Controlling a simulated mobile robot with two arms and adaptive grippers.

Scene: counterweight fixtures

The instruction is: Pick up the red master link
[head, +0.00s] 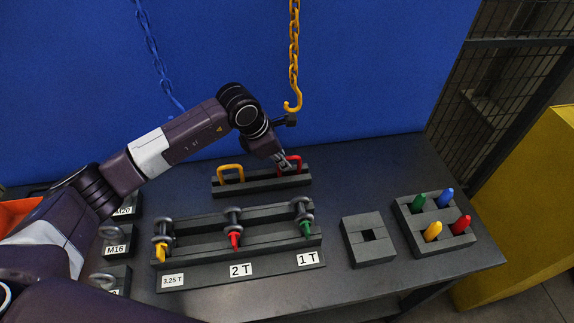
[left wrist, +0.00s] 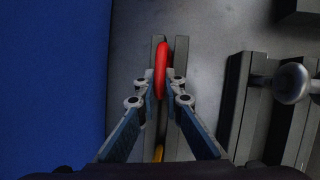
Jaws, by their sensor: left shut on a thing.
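The red master link (head: 297,161) stands upright in the dark slotted holder (head: 262,182) at the back of the table. In the left wrist view the red link (left wrist: 162,66) runs lengthwise between the two fingers. My left gripper (head: 285,164) is shut on the red link from above, and it also shows in the left wrist view (left wrist: 163,88). The link's lower part is hidden in the holder. A yellow link (head: 231,169) stands in the same holder to the left, and its edge shows in the left wrist view (left wrist: 158,153). My right gripper is not in view.
A rack (head: 240,268) with shackles labelled 3.25 T, 2 T and 1 T stands in front of the holder. A yellow hook (head: 293,104) on a chain hangs behind. A block with a square hole (head: 368,250) and a peg tray (head: 407,222) are at right.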

